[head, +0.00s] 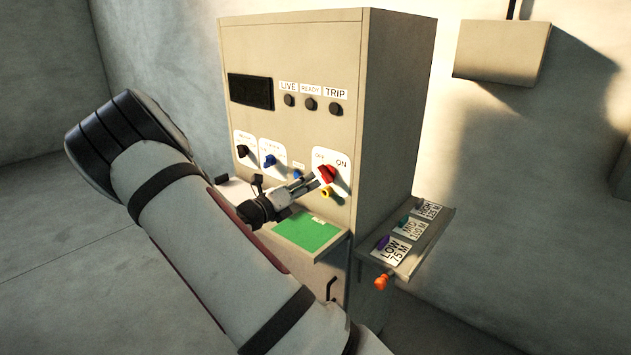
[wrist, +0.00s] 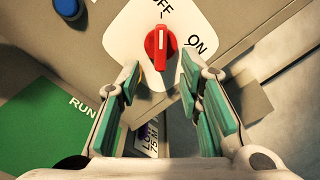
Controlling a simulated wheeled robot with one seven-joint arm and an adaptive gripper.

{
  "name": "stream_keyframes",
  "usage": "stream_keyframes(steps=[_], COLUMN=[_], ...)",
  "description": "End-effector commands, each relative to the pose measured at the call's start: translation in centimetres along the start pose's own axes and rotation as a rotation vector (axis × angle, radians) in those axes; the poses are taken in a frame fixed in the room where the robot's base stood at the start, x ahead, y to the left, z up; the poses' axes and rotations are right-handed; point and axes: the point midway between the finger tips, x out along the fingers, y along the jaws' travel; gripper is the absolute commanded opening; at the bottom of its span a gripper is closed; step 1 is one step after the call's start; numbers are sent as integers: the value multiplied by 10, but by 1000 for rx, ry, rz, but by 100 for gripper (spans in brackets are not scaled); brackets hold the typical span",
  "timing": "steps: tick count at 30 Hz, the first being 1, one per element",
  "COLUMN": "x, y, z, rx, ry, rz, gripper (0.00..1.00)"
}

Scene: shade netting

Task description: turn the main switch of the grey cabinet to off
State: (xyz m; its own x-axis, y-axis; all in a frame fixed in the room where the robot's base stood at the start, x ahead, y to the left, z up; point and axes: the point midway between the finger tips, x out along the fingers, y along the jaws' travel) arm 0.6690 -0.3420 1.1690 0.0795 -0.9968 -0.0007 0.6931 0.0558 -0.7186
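The cabinet (head: 290,55) is a pale box with labelled controls on its front. Its red main switch (head: 326,174) sits on a white plate marked OFF and ON, low on the right of the front. In the wrist view the red switch (wrist: 160,48) has a white line pointing up toward the OFF label; ON is to its right. My gripper (head: 310,184) is just in front of the switch. In the wrist view its green-padded fingers (wrist: 161,82) are apart, with the switch between and beyond their tips. I see no clear contact.
A yellow knob (head: 327,192) sits just below the switch, and a blue button (head: 298,174) to its left. A green panel (head: 305,232) lies on a ledge below. A side shelf (head: 432,240) holds labelled tags and coloured knobs. Black and blue selectors are farther left.

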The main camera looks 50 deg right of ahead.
Motion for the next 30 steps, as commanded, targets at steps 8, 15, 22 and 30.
stream_keyframes(steps=[8, 15, 22, 30], x=[-45, -56, -56, -56], y=[0, 0, 0, 0], z=[0, 0, 0, 0], rx=[0, -1, 0, 1], ry=[0, 0, 1, 2], rz=[1, 0, 0, 0], gripper=[33, 33, 33, 33])
